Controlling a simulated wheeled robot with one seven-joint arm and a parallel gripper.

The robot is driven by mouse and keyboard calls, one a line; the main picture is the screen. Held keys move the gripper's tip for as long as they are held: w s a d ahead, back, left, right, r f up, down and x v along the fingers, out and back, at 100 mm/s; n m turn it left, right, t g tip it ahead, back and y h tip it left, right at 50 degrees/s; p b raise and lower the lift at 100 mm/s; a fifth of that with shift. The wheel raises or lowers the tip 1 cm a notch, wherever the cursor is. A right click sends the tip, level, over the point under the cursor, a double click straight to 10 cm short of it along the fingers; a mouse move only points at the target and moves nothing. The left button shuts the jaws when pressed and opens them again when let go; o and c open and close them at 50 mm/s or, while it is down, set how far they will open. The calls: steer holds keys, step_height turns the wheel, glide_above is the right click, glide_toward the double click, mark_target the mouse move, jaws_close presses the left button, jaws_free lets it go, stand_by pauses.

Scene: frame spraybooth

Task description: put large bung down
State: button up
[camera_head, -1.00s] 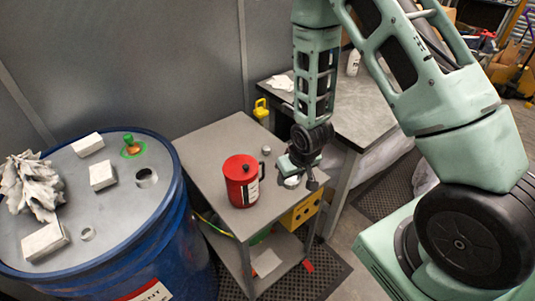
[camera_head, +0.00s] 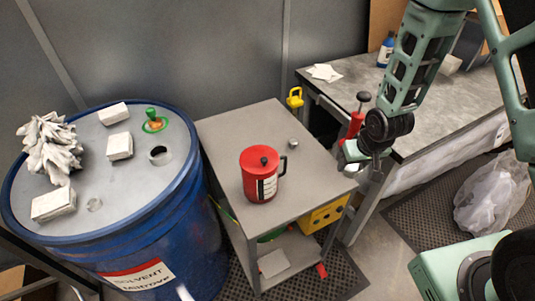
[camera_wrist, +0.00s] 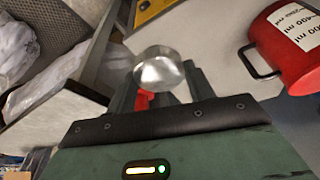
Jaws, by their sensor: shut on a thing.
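The large bung (camera_wrist: 160,72) is a shiny silver metal cylinder, seen in the wrist view between the fingertips. My gripper (camera_wrist: 160,88) is shut on it, and its round end faces the camera. In the head view my gripper (camera_head: 358,160) is at the right edge of the grey cart top (camera_head: 232,136), right of the red can (camera_head: 259,184). The bung is hard to make out there, and whether it touches the cart is unclear. The red can also shows in the wrist view (camera_wrist: 283,48).
A small silver piece (camera_head: 293,143) lies on the cart behind the can. A blue drum (camera_head: 170,235) with blocks, a glove and an open hole on top stands left. A red tool with a black knob (camera_head: 356,120) stands behind my gripper, by the workbench (camera_head: 445,115).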

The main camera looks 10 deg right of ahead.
steer(key=shift+w+f+b, duration=0.35)
steer(key=shift+w+b, duration=0.3)
steer(key=shift+b, duration=0.4)
steer(key=shift+w+f+b, duration=0.35)
steer(key=shift+w+b, duration=0.25)
steer(key=shift+b, duration=0.4)
steer(key=s+a+r+n+g+y+p, duration=0.1)
steer(key=s+a+r+n, duration=0.2)
steer(key=a+n, duration=0.3)
steer(key=s+a+r+n+g+y+p, duration=0.1)
steer(key=s+a+r+n+y, duration=0.1)
steer(key=n, duration=0.7)
steer(key=s+a+r, duration=0.1)
steer(key=a+r, duration=0.1)
steer(key=a, duration=0.1)
steer(key=shift+a+r+g, duration=0.3)
steer(key=shift+a+r, duration=0.1)
